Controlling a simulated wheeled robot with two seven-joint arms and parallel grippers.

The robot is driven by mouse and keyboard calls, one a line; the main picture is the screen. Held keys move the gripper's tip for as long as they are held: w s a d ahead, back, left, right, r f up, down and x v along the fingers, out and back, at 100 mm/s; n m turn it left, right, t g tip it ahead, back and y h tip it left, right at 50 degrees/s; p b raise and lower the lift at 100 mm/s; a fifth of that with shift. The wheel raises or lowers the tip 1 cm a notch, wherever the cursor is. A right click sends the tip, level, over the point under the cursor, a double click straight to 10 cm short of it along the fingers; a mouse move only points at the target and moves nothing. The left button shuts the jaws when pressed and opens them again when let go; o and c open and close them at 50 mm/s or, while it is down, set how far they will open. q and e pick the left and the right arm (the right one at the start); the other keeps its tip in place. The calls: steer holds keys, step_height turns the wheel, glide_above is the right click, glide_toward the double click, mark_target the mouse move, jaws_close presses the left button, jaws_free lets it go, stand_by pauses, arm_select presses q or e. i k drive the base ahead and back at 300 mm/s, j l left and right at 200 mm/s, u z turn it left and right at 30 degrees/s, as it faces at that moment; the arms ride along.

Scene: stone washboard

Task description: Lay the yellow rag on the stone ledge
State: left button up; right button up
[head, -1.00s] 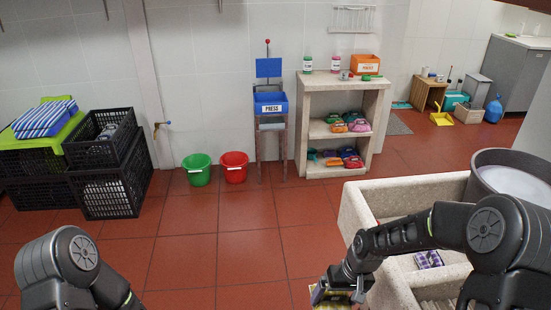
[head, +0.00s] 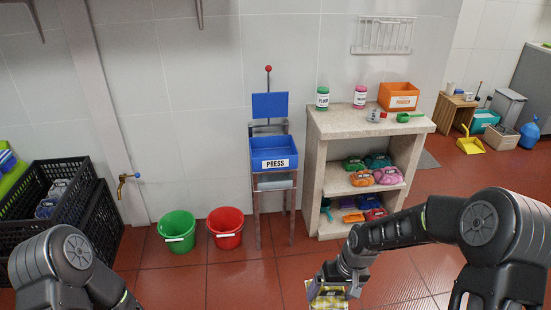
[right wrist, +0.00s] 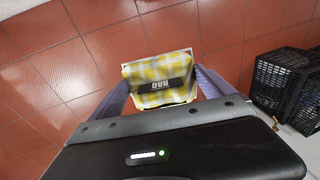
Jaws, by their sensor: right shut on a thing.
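The yellow rag is a yellow-and-white checked, folded cloth with a dark label. It shows in the right wrist view (right wrist: 150,96) between the fingers of my right gripper (right wrist: 160,85), and at the bottom of the head view (head: 328,301). My right gripper (head: 330,284) is shut on it and holds it up in front of the red floor. The pale stone shelf unit (head: 322,168) stands ahead against the wall, beyond the rag; its flat top forms a stone ledge (head: 345,123). My left arm is at lower left in the head view, with its gripper out of frame.
A blue press bin (head: 273,146) and green (head: 177,231) and red (head: 226,228) buckets stand left. Black crates (head: 98,225) lie further left.

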mark_target(336, 122)
steer(key=i, duration=1.25)
steer(key=i+l+u, duration=0.1)
steer(key=i, duration=1.15)
